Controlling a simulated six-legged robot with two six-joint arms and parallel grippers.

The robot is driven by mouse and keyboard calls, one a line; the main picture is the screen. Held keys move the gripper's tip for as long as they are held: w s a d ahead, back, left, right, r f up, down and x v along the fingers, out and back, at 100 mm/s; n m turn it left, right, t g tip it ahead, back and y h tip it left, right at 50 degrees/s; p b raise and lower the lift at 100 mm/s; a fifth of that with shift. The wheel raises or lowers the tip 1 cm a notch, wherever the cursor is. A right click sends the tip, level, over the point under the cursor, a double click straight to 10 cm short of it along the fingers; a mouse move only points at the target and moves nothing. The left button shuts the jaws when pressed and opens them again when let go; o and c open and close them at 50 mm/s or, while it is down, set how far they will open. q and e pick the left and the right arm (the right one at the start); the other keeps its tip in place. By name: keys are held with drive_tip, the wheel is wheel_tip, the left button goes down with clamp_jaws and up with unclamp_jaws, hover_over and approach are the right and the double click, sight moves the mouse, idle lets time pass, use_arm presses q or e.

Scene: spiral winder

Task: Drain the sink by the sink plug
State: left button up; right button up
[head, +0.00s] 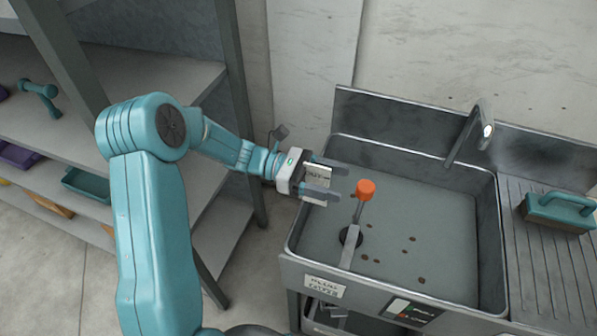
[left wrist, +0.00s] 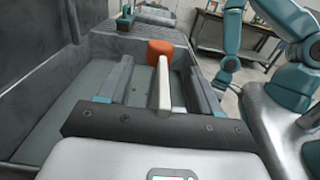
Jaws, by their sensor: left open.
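The sink plug shows as an orange knob (head: 366,189) on a grey lever (head: 356,222), which rises from the left side of the sink (head: 452,180) beside a dark round fitting (head: 350,237). My left gripper (head: 339,183) is open and empty, its two fingers pointing right toward the knob, just short of it in the head view. In the left wrist view the orange knob (left wrist: 159,47) stands beyond the fingertips, with a pale bar (left wrist: 162,88) between the open fingers (left wrist: 160,68). Brown specks dot the grey sink surface; I cannot tell whether they float. My right gripper is not in view.
A faucet (head: 472,135) stands at the sink's back right. A teal-handled brush (head: 560,210) lies on the ribbed drainboard (head: 530,265). Labels (head: 325,285) mark the sink front. Shelves (head: 140,80) with tools and bins stand at left.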

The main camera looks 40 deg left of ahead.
use_arm(q)
drive_tip(key=v, duration=0.7)
drive_tip(key=shift+a+b, duration=0.3)
drive_tip(key=shift+a, duration=0.05)
drive_tip(key=shift+s, duration=0.1)
idle(6.8)
